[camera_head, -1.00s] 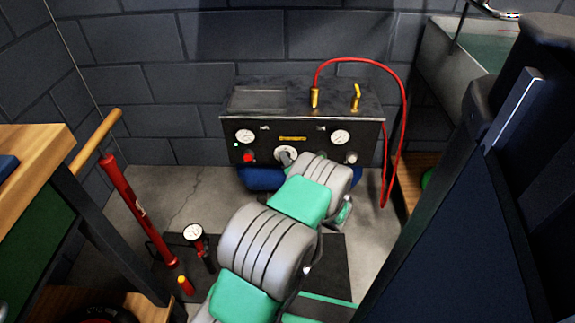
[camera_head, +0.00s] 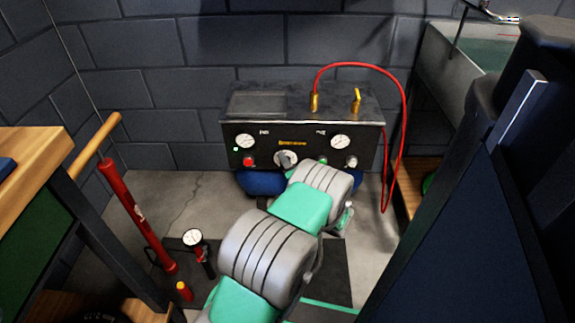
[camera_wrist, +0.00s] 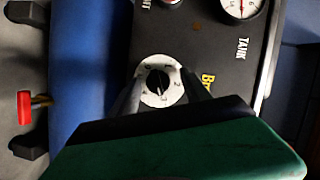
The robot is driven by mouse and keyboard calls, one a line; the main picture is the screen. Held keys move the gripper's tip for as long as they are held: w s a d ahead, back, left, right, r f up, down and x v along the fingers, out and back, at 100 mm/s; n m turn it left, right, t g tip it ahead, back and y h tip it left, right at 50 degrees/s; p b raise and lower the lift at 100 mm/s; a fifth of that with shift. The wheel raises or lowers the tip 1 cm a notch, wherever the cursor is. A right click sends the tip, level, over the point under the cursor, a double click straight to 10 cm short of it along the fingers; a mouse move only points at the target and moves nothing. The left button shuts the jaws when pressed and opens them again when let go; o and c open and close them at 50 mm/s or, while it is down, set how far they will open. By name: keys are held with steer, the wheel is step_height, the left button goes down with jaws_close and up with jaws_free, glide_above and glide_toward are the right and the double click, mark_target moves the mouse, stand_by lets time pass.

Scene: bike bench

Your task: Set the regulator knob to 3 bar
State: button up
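The regulator knob (camera_wrist: 158,83) is a small black knob in the middle of a round white dial with dark marks. It is on the compressor's black front panel, and the dial also shows in the head view (camera_head: 286,159). My gripper (camera_wrist: 160,77) reaches the panel, with one grey finger at each side of the dial. A gap shows between the fingers and the black knob, so the gripper looks open around it. The dial's numbers and the setting are too small to read surely. In the head view my arm hides most of the gripper.
The panel has two white gauges (camera_head: 340,142), a red button (camera_head: 249,161) and a silver knob (camera_head: 352,162). A red hose (camera_head: 404,110) loops from the top down the right side. A blue tank (camera_head: 262,182) lies below. A red floor pump (camera_head: 136,207) stands at left.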

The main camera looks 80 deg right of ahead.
steer(key=p+v, duration=0.2)
steer(key=v, duration=0.6)
steer(key=shift+p, duration=0.35)
steer(key=shift+s, duration=0.1)
